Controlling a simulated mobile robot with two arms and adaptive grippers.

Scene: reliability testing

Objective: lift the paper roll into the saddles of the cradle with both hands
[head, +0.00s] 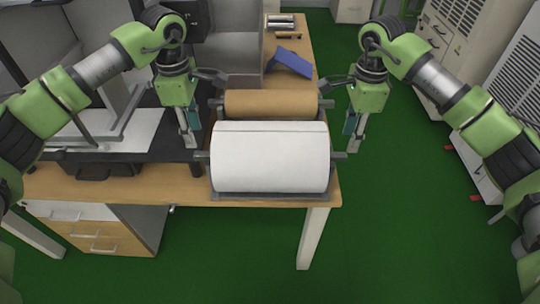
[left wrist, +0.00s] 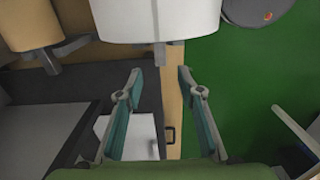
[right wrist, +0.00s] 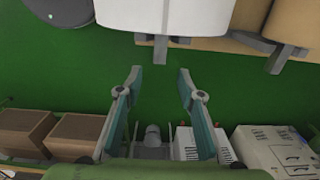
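A white paper roll (head: 270,157) lies crosswise at the near end of the wooden table, with a grey core stub at each end. A brown roll (head: 270,105) lies parallel behind it, with grey parts at its ends. A dark grey base (head: 272,196) shows under the white roll's front edge; the saddles are mostly hidden. My left gripper (head: 190,142) is open beside the white roll's left stub, which also shows ahead of its fingers in the left wrist view (left wrist: 160,54). My right gripper (head: 350,142) is open beside the right stub, also ahead in the right wrist view (right wrist: 160,48). Both are empty.
A blue object (head: 290,62) lies farther back on the table (head: 285,45). A dark surface with grey panels stands at left, and drawers (head: 95,235) sit below. White cabinets (head: 515,85) line the right. Green floor is open right of the table.

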